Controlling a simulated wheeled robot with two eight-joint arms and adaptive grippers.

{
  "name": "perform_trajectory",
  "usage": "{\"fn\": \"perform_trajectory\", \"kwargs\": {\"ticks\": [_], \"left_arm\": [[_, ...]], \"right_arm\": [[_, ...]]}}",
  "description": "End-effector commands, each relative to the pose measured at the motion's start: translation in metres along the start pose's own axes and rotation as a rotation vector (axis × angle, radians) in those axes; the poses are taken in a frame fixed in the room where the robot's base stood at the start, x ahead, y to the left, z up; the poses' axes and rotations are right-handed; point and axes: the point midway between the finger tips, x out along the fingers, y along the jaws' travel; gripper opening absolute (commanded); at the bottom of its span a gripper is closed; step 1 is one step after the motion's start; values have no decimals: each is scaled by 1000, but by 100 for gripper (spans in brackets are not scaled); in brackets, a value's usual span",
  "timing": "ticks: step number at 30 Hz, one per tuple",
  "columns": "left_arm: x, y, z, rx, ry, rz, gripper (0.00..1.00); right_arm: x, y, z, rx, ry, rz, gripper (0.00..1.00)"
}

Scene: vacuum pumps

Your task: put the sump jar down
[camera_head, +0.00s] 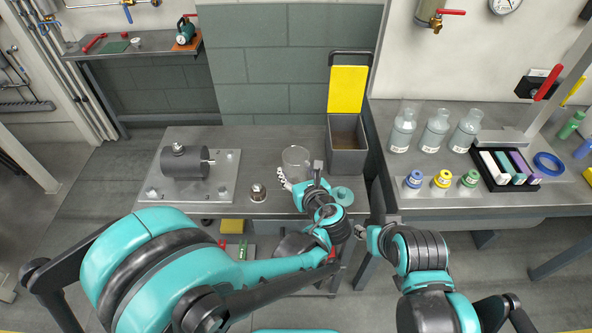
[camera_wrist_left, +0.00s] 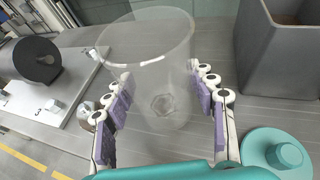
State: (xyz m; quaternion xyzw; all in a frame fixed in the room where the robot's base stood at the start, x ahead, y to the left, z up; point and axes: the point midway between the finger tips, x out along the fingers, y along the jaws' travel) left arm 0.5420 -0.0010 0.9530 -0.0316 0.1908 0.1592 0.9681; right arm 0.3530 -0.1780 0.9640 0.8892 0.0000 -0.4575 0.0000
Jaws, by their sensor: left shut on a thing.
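The sump jar (camera_head: 296,157) is a clear, empty glass jar over the grey bench, upright and open at the top. My left gripper (camera_head: 300,180) is shut on it, one finger on each side. In the left wrist view the jar (camera_wrist_left: 150,65) stands between the two padded fingers of the gripper (camera_wrist_left: 163,110). I cannot tell whether its base touches the bench top. My right gripper (camera_head: 366,235) is low beside the bench's right edge, apart from the jar; its fingers are too small to read.
The pump (camera_head: 184,162) on its metal plate (camera_head: 218,187) stands left, with a small metal fitting (camera_head: 258,192) between. A grey bin (camera_head: 347,162) with raised yellow lid (camera_head: 347,90) is behind right. A teal knobbed lid (camera_head: 343,196) lies right. The right bench holds bottles (camera_head: 437,130).

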Motion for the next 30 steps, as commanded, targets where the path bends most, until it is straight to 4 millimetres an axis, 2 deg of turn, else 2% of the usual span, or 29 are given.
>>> {"fn": "perform_trajectory", "kwargs": {"ticks": [9, 21, 30], "left_arm": [[0, 0, 0, 0, 0, 0, 20], [6, 0, -14, 0, 0, 0, 20], [6, 0, -13, 0, 0, 0, 20]], "right_arm": [[0, 0, 0, 0, 0, 0, 40], [12, 0, 8, 0, 0, 0, 40], [11, 0, 8, 0, 0, 0, 40]]}}
